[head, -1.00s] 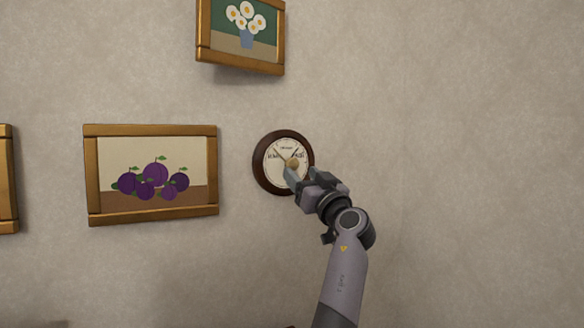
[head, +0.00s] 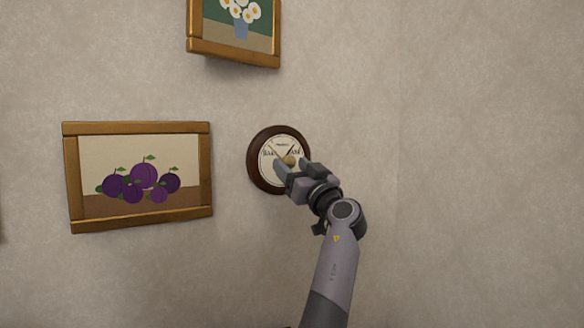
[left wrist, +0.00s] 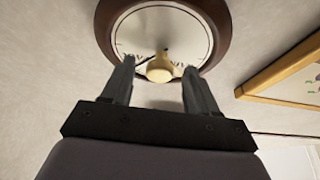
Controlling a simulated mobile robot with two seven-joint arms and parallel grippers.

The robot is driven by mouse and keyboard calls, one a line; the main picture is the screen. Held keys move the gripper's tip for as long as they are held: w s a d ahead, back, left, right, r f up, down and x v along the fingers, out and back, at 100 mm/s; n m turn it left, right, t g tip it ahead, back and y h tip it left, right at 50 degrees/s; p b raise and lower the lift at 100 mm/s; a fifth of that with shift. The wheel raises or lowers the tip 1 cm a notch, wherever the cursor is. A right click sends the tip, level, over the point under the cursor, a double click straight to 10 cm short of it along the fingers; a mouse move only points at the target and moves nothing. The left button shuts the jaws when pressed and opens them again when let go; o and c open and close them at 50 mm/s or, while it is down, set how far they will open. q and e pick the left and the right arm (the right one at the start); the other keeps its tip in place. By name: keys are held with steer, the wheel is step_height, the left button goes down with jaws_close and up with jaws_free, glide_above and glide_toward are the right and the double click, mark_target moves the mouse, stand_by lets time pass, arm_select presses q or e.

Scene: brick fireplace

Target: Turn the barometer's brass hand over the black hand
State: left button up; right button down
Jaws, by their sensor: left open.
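The round barometer (head: 267,163) hangs on the wall, with a dark brown rim and a cream dial. It fills the top of the left wrist view (left wrist: 160,25). A brass knob (head: 290,160) stands out from its centre. The thin brass hand (head: 274,150) points up and left; the black hand (head: 292,150) points up and right. My left gripper (head: 291,167) is in front of the lower dial and hides part of it. In the left wrist view its open fingers (left wrist: 159,72) stand either side of the knob (left wrist: 159,68), with gaps visible. My right gripper is not in view.
A framed plum picture (head: 140,210) hangs left of the barometer. A framed daisy picture (head: 235,52) hangs above it. The wall to the right (head: 480,150) is bare.

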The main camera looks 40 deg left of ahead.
arm_select(q)
steer(key=c, duration=1)
steer(key=shift+c, duration=0.2)
